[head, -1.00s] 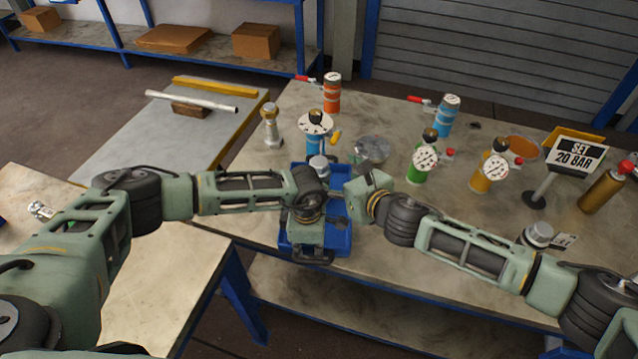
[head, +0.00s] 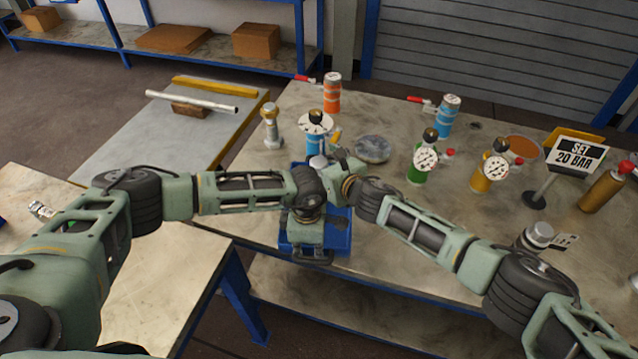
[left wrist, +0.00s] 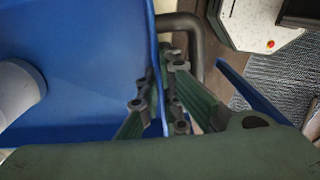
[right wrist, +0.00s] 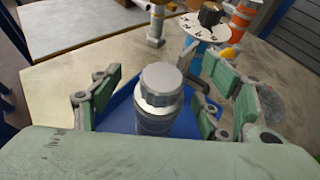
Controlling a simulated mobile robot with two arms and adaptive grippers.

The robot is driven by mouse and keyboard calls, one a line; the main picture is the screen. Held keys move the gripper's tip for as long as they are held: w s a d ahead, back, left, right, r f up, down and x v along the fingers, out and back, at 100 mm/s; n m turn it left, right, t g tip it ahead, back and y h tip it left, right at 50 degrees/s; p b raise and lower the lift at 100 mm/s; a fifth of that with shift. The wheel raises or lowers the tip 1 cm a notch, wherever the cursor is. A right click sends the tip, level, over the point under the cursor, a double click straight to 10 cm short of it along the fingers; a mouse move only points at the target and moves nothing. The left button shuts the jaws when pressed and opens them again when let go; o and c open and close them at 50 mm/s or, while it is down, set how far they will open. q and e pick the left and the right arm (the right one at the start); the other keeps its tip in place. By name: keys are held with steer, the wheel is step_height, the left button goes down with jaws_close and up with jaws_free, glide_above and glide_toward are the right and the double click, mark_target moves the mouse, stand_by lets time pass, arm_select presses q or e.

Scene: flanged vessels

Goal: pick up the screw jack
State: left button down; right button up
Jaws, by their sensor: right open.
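A silver cylinder with a ribbed cap, which looks like the screw jack (right wrist: 160,88), stands upright in the blue bin (right wrist: 122,112). Its top shows in the head view (head: 318,161), and part of it shows at the left of the left wrist view (left wrist: 15,92). My right gripper (right wrist: 158,95) is open, with one finger on each side of the jack; I cannot tell whether they touch it. My left gripper (head: 308,240) is at the bin's near side. Its fingers (left wrist: 160,100) lie on both sides of the bin wall (left wrist: 155,45) and look closed on it.
Behind the bin stand a blue gauge device (head: 314,140) and a silver post (head: 271,126). To the right are green (head: 418,170) and yellow (head: 484,178) gauge devices, a sign (head: 574,154) and another silver capped cylinder (head: 537,236). A grey disc (head: 374,149) lies flat nearby.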

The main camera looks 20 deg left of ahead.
steer(key=shift+x, duration=0.85)
steer(key=shift+c, duration=0.4)
